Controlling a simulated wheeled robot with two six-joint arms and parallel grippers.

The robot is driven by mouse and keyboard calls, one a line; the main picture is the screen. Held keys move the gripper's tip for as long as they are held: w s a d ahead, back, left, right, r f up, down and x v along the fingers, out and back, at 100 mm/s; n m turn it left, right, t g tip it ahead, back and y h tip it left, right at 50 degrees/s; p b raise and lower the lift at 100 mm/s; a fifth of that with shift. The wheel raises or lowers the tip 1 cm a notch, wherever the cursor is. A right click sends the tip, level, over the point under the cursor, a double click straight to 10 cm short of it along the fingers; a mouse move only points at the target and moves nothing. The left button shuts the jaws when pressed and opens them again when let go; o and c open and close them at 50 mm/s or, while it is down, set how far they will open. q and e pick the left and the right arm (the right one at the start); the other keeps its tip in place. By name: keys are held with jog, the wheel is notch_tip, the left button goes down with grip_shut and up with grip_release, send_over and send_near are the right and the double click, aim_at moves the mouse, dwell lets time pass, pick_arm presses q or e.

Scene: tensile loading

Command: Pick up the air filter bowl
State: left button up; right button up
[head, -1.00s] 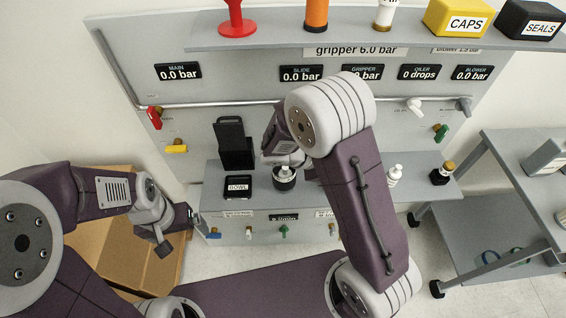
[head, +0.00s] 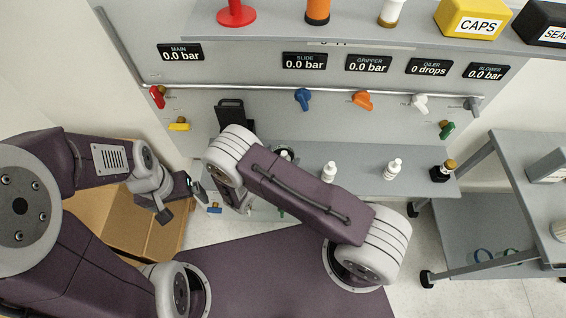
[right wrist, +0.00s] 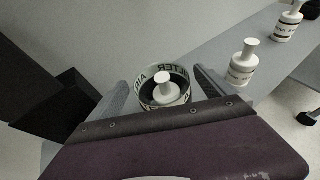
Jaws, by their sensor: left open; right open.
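The air filter bowl (right wrist: 146,91) is a round cup with a dark inside and a pale lettered band in the right wrist view. A white knobbed piece (right wrist: 166,92) shows inside its rim. In the head view the bowl's dark rim (head: 287,151) shows partly, behind my right arm. My right gripper (right wrist: 160,77) is open, one finger on each side of the bowl in the picture; I cannot tell whether they touch it. In the head view my right arm hides these fingers. My left gripper (head: 196,190) is open and empty, left of the bench.
White bottles (head: 328,172) (head: 393,169) and a dark brown-capped bottle (head: 441,173) stand right of the bowl. A black holder (head: 231,112) stands to its left. The valve panel (head: 330,125) rises behind. A grey cart (head: 490,220) is at the right.

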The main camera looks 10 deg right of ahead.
aim_at(288, 147)
jog(key=x, duration=0.5)
jog(key=shift+s+f+p, duration=0.15)
jog(key=shift+p, duration=0.2)
jog(key=shift+s+a, duration=0.1)
jog(key=c, duration=0.5)
grip_shut()
jog(key=shift+r, duration=0.95)
jog(key=r, duration=0.2)
jog(key=shift+s+r, duration=0.25)
jog(key=shift+r, duration=0.1)
jog(key=s+d+r, duration=0.5)
jog(key=s+r, duration=0.1)
jog(key=s, duration=0.3)
jog(key=shift+s+d+r+b, duration=0.3)
jog(key=shift+s+d+b, duration=0.05)
jog(key=shift+b, duration=0.05)
